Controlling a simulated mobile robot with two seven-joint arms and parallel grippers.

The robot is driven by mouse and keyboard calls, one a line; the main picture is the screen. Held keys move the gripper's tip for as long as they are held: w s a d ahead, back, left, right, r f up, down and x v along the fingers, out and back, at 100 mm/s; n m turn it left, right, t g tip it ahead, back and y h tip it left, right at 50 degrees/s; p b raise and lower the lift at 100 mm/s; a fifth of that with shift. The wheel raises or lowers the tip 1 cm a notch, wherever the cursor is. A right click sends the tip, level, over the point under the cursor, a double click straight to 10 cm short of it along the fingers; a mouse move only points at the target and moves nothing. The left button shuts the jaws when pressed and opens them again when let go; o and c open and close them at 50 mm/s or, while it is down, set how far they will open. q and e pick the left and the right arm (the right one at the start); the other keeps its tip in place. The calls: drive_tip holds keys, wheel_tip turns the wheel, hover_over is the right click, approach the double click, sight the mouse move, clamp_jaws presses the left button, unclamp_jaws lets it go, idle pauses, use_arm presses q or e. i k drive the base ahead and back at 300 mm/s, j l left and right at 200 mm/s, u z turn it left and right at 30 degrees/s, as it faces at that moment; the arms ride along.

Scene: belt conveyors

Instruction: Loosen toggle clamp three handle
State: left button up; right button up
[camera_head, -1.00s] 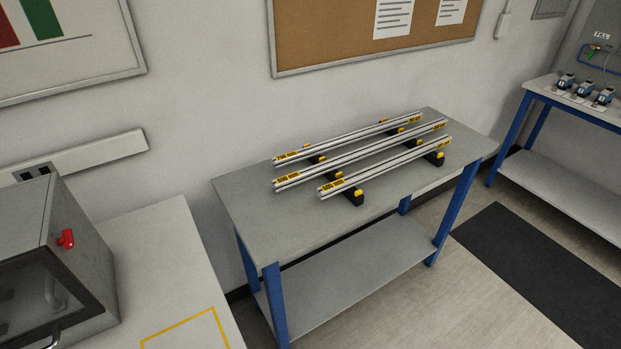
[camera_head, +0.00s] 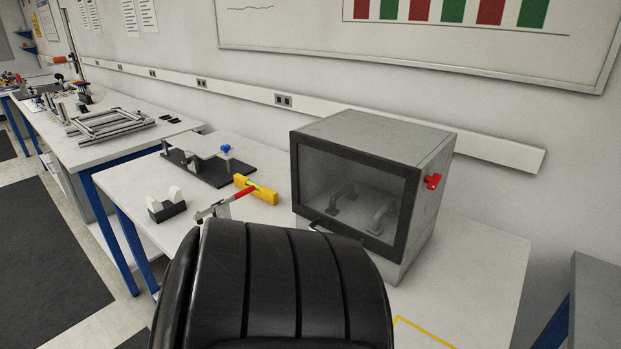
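A toggle clamp (camera_head: 213,211) with a red handle (camera_head: 240,193) shows on the white table, left of the grey enclosure. The handle slants up to the right, with its tip in front of a yellow bar (camera_head: 261,194). No number on the clamp is readable, so I cannot tell if it is clamp three. A black ribbed shape at the bottom centre hides the clamp's lower part. Neither of my grippers is in view.
The grey enclosure (camera_head: 437,195) with a dark window and red knob (camera_head: 432,181) stands at right. A black plate fixture (camera_head: 213,172) and a black holder (camera_head: 166,210) with white pieces stand left. A bench (camera_head: 98,152) holds metal frames. Floor is open at lower left.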

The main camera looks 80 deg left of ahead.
sight(246, 191)
drive_tip(key=u, duration=1.6)
